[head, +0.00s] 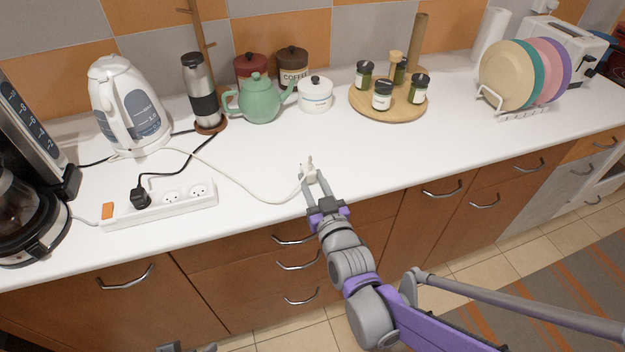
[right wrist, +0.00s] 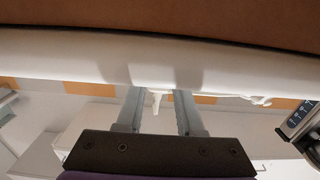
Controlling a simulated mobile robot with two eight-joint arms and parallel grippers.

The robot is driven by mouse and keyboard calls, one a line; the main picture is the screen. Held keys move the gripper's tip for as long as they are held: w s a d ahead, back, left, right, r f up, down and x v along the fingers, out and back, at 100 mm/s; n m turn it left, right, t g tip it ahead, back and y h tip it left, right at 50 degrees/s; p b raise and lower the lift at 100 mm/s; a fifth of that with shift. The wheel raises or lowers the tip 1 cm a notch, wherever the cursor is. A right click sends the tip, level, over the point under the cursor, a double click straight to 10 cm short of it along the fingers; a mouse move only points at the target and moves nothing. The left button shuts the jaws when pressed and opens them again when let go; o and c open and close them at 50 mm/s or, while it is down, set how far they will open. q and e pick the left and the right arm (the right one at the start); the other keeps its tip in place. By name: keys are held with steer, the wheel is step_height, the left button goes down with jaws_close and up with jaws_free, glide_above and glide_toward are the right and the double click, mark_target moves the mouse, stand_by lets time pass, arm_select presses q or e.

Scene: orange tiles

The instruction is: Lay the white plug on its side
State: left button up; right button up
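The white plug (head: 308,169) stands near the front edge of the white counter, with what look like its prongs pointing up. A white cord runs from it to the left toward the kettle. My right gripper (head: 313,183) reaches in from the front, with its fingers apart on either side of the plug. In the right wrist view the plug (right wrist: 157,99) shows between the open fingertips (right wrist: 157,103), with a gap visible on each side. A small grey part at the bottom edge of the head view may be my left gripper; its fingers cannot be made out.
A white power strip (head: 160,206) with a black plug (head: 140,197) lies left. A kettle (head: 128,106), steel tumbler (head: 201,93), green teapot (head: 258,100) and white sugar pot (head: 315,95) stand behind. A round board (head: 388,107) holds jars. The counter right of the plug is clear.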

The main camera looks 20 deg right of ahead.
steer(key=o, duration=0.5)
steer(key=shift+o, duration=0.2)
steer(key=shift+s, duration=0.1)
steer(key=s+p, duration=0.1)
steer(key=s, duration=0.9)
steer(key=shift+s+d, duration=0.2)
steer(key=shift+s, duration=0.15)
steer(key=s+d+g+p, duration=0.2)
steer(key=s+g+p, duration=0.9)
steer(key=s+g, duration=0.1)
steer(key=shift+s+d+r+g+h, duration=0.2)
steer(key=shift+s+g+h, duration=0.05)
steer(key=shift+g+h, duration=0.05)
